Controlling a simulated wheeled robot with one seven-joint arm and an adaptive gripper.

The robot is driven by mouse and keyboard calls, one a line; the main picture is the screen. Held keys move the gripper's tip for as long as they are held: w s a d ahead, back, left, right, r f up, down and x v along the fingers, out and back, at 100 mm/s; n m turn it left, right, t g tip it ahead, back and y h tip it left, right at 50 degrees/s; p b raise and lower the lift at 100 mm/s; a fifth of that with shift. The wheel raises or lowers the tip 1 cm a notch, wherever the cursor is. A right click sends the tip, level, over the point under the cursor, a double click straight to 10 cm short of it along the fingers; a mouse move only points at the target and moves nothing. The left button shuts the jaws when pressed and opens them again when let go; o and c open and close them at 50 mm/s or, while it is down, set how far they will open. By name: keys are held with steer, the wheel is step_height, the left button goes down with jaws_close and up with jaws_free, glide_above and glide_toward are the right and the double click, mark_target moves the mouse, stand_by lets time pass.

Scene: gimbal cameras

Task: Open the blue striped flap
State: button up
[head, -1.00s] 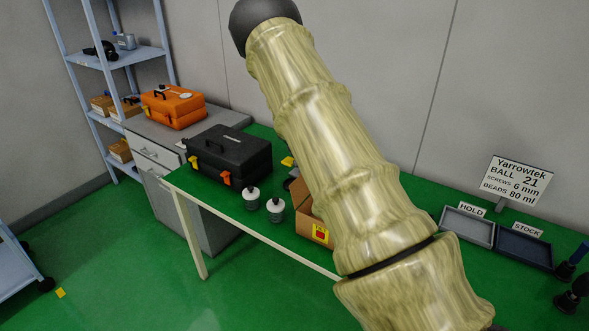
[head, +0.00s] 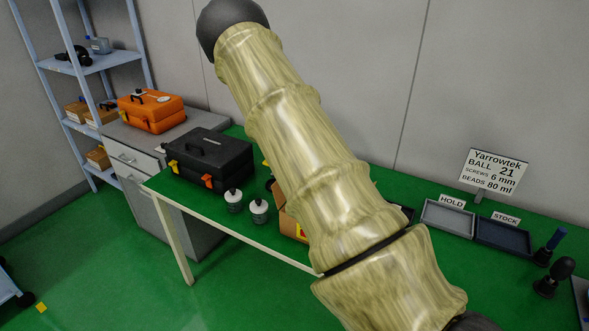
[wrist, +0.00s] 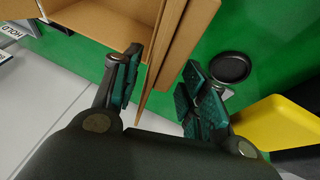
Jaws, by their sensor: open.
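In the wrist view a cardboard box (wrist: 112,22) stands open at the top, with its flaps near my gripper. My gripper (wrist: 163,64) is open, one dark teal-padded finger on each side of an upright cardboard flap (wrist: 167,45). The flap shows nearly edge-on between the fingers; I cannot tell whether either finger touches it. No blue stripes show on the visible cardboard, so I cannot tell which flap is the striped one. In the head view only a left part of the box (head: 289,224) shows, the rest hidden behind my arm. My gripper is out of the head view.
Grey HOLD tray (head: 447,218) and dark STOCK tray (head: 502,238) lie to the right. A yellow object (wrist: 268,125) and round black cap (wrist: 230,67) lie near my gripper.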

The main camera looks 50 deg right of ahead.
steer(key=v, duration=1.1)
steer(key=shift+a+r, duration=0.2)
steer(key=shift+r, duration=0.15)
steer(key=shift+r, duration=0.1)
